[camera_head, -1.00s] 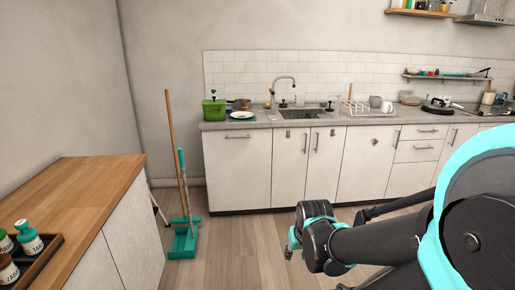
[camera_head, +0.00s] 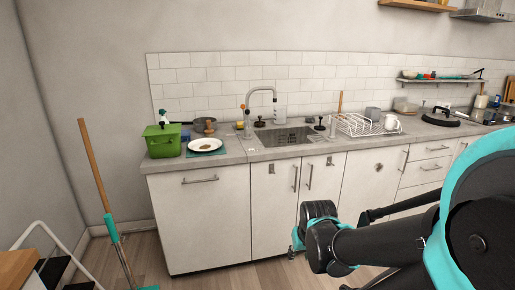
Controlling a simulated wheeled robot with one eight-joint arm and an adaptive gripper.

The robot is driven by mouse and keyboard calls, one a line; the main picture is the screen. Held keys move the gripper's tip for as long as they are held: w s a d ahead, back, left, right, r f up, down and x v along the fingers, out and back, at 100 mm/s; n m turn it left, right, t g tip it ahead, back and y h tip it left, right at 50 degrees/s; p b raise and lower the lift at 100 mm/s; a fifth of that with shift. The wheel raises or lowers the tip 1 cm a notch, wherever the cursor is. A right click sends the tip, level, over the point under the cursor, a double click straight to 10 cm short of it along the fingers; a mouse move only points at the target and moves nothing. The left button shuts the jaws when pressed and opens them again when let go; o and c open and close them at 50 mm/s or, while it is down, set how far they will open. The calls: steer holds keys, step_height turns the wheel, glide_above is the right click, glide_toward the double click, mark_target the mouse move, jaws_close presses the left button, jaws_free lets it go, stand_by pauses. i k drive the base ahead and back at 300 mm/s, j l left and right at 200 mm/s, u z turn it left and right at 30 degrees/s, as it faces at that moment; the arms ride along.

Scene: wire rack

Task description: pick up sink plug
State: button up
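The sink (camera_head: 287,138) is set in the grey counter under a tall curved faucet (camera_head: 262,92). A small dark item (camera_head: 260,123) stands at its back left edge. Another dark item with a thin upright stem (camera_head: 320,124) stands at its right edge. I cannot tell at this size whether either is the sink plug. My gripper (camera_head: 296,243) is low in front of the cabinets, well below and apart from the counter. Its fingers are mostly hidden behind my wrist, so I cannot tell whether it is open.
A green bin (camera_head: 162,141), a plate (camera_head: 205,144) and a pot (camera_head: 204,125) stand left of the sink. A white dish rack (camera_head: 362,125) stands to its right. A broom (camera_head: 98,175) and a white step ladder (camera_head: 48,240) are at the left. Floor before the cabinets looks clear.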

mark_target(319, 128)
steer(key=i+l+u, duration=0.15)
steer(key=i+l, duration=0.4)
steer(key=i+l+u, duration=0.1)
steer(key=i+l, duration=0.45)
steer(key=l, duration=0.2)
